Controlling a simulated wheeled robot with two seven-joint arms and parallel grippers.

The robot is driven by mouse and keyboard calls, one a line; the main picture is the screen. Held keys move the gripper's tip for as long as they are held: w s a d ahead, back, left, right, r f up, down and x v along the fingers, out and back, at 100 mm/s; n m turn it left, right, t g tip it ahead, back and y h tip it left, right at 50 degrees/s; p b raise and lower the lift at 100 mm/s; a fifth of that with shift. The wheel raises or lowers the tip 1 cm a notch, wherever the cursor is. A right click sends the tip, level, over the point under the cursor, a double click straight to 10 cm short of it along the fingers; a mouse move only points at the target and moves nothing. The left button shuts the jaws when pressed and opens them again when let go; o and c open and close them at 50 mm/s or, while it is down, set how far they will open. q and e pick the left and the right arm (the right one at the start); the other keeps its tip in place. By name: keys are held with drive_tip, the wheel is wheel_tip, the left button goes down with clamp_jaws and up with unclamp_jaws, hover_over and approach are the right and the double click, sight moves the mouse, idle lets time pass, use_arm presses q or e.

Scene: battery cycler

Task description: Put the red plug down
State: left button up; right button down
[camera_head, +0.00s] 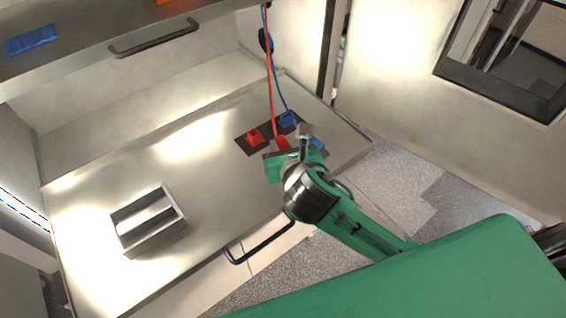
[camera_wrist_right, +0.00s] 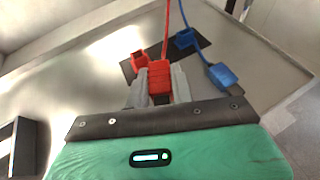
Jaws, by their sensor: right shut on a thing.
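My right gripper (camera_head: 289,143) is over the right part of the steel bench. It is shut on the red plug (camera_head: 281,143), which hangs on a red cable. In the right wrist view the red plug (camera_wrist_right: 159,77) sits between the two grey fingers. The fingers hide its sides, and I cannot tell whether it touches the bench. A red socket (camera_head: 254,136) stands on a dark mat (camera_head: 243,144), just left of the plug; it also shows in the wrist view (camera_wrist_right: 139,61). My left gripper is not in view.
A blue socket (camera_head: 287,119) stands behind the plug. A blue plug (camera_wrist_right: 222,76) on a blue cable lies to the right. A metal tray-like holder (camera_head: 120,218) sits at the bench's left. The bench (camera_head: 215,180) is bare between them. A shelf with a handle (camera_head: 155,38) overhangs the back.

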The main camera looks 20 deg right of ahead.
wheel_tip(320, 180, down, 3)
drive_tip(key=shift+f, duration=1.9)
drive_tip(key=shift+f, duration=0.1)
drive_tip(key=c, duration=1.2)
unclamp_jaws()
